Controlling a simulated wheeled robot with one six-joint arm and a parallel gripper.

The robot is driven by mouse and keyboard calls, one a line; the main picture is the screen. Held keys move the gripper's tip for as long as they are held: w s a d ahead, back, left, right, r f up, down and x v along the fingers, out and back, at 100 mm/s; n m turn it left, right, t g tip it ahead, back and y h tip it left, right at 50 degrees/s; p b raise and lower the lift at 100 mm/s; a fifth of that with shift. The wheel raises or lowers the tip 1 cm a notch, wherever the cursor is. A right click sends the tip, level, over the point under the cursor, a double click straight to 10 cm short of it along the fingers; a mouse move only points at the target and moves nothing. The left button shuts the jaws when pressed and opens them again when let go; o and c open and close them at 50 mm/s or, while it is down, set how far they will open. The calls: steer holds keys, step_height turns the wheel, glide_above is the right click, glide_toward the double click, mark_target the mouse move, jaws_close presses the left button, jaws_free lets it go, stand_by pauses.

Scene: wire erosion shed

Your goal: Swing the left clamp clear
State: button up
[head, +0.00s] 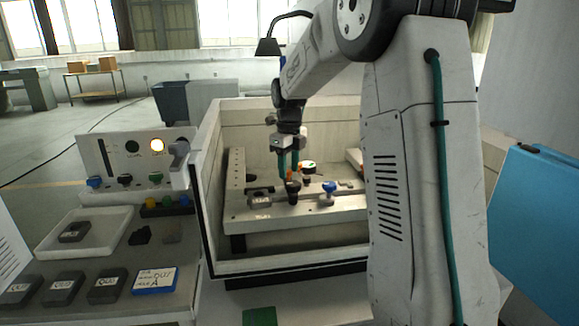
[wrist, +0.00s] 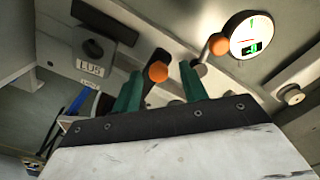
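My gripper (head: 288,172) has two green fingers pointing down over the fixture plate (head: 345,210). In the wrist view, the fingers (wrist: 160,85) stand apart. An orange ball knob (wrist: 158,72) shows between them, with gaps on both sides; it also shows in the head view (head: 290,176). A dark arm (wrist: 160,92), seemingly the left clamp, shows behind the fingers, partly hidden. A dark round-topped post (head: 293,190) stands below the gripper in the head view. A grey labelled block (head: 260,200) lies to its left on the plate. I cannot tell whether the clamp touches the block.
A blue-knobbed fitting (head: 328,190) stands to the right. A round dial gauge (wrist: 258,35) is close to the fingers, with another orange ball (wrist: 218,43) beside it. The tub's walls (head: 212,190) surround the plate. A control panel (head: 135,160) and labelled blocks (head: 108,286) are at left.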

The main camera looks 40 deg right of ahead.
steer(key=shift+r, duration=0.1)
step_height(320, 180, up, 8)
steer(key=shift+f, duration=0.2)
stand_by(0.6)
steer(key=shift+n, duration=1.1)
steer(key=s+f+n, duration=0.1)
steer(key=n, duration=0.1)
steer(key=s+a+n, duration=0.1)
steer(key=n, duration=0.2)
steer(key=s+f+n, duration=0.1)
steer(key=s+n, duration=0.1)
steer(key=shift+a+f+g, duration=0.35)
steer(key=shift+a+g, duration=0.05)
steer(key=s+a+n, duration=0.5)
steer(key=s+n, duration=0.2)
steer(key=s, duration=0.3)
steer(key=s+a+f+n+t, duration=0.1)
steer(key=s+a+n, duration=0.5)
steer(key=s+n, duration=0.2)
steer(key=s+a+n+t, duration=0.1)
steer(key=s+a+n, duration=0.4)
steer(key=s+n, duration=0.3)
steer(key=s, duration=0.4)
steer(key=shift+s+a+f, duration=0.2)
steer(key=shift+a, duration=0.1)
